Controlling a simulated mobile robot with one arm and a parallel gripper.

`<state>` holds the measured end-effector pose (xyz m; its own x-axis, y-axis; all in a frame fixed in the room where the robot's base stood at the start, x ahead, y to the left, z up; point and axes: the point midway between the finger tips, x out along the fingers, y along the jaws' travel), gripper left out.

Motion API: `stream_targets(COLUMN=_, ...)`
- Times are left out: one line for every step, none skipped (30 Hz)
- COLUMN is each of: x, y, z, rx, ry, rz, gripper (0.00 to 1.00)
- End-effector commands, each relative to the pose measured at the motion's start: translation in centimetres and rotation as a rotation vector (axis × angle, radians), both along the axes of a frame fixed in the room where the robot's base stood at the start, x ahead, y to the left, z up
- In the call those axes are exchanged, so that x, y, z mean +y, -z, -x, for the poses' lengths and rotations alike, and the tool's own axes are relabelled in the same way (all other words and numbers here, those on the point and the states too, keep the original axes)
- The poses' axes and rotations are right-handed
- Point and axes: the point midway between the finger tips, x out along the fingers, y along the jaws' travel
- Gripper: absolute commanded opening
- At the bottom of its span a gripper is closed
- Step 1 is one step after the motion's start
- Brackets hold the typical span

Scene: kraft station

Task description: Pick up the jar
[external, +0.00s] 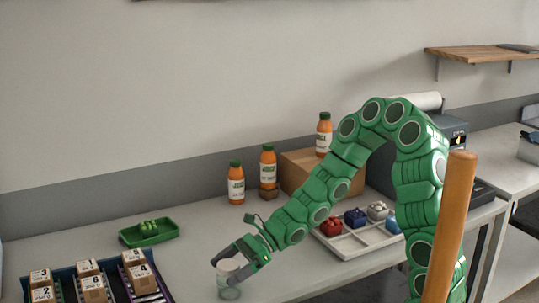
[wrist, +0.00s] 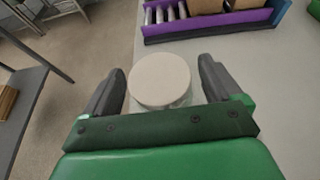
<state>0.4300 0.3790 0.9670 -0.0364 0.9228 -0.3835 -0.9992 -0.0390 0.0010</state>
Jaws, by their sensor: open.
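The jar (external: 228,289) is a small clear jar with a pale, round lid. It stands at the front of the grey table in the external view, partly hidden by my gripper. My gripper (external: 229,265) is open, with its fingers at the jar's top. In the wrist view the jar's lid (wrist: 159,87) fills the space between the two dark fingers of my gripper (wrist: 162,85). A gap shows on each side of the lid, so the fingers look apart from it.
A purple-sided rack (wrist: 215,24) with rollers and numbered boxes is left of the jar in the external view. A green tray (external: 149,232) lies behind. Orange bottles (external: 236,184) stand at the back. A compartment tray (external: 355,240) is to the right. The table edge is close.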

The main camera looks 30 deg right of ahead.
Motion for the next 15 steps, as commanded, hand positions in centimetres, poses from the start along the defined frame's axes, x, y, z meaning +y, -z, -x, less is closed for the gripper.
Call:
stream_targets(x=0.11, y=0.04, z=0.00, rx=0.000, ry=0.000, rz=0.000, gripper=0.92)
stream_targets(x=0.14, y=0.05, z=0.00, rx=0.000, ry=0.000, rz=0.000, gripper=0.92)
stream_targets(x=0.17, y=0.05, z=0.00, rx=0.000, ry=0.000, rz=0.000, gripper=0.92)
stream_targets(x=0.17, y=0.04, z=-0.01, rx=0.000, ry=0.001, rz=0.000, gripper=0.92)
stream_targets(x=0.17, y=0.04, z=-0.01, rx=0.000, ry=0.001, rz=0.000, gripper=0.92)
stream_targets(x=0.16, y=0.03, z=-0.01, rx=0.000, ry=0.001, rz=0.000, gripper=0.92)
stream_targets(x=0.16, y=0.03, z=-0.01, rx=0.000, ry=0.001, rz=0.000, gripper=0.92)
stream_targets(x=0.16, y=0.03, z=-0.02, rx=0.000, ry=0.001, rz=0.000, gripper=0.92)
stream_targets(x=0.15, y=0.03, z=-0.02, rx=0.000, ry=0.001, rz=-0.001, gripper=0.89)
stream_targets(x=0.15, y=0.02, z=-0.02, rx=0.000, ry=0.001, rz=-0.001, gripper=0.84)
stream_targets(x=0.15, y=0.03, z=-0.01, rx=-0.001, ry=0.001, rz=-0.001, gripper=0.79)
stream_targets(x=0.15, y=0.03, z=-0.02, rx=0.000, ry=0.001, rz=-0.001, gripper=0.73)
stream_targets(x=0.15, y=0.03, z=-0.01, rx=-0.001, ry=0.001, rz=-0.001, gripper=0.69)
stream_targets(x=0.15, y=0.03, z=-0.02, rx=-0.001, ry=0.001, rz=-0.001, gripper=0.64)
stream_targets(x=0.15, y=0.03, z=-0.01, rx=-0.001, ry=0.001, rz=-0.001, gripper=0.58)
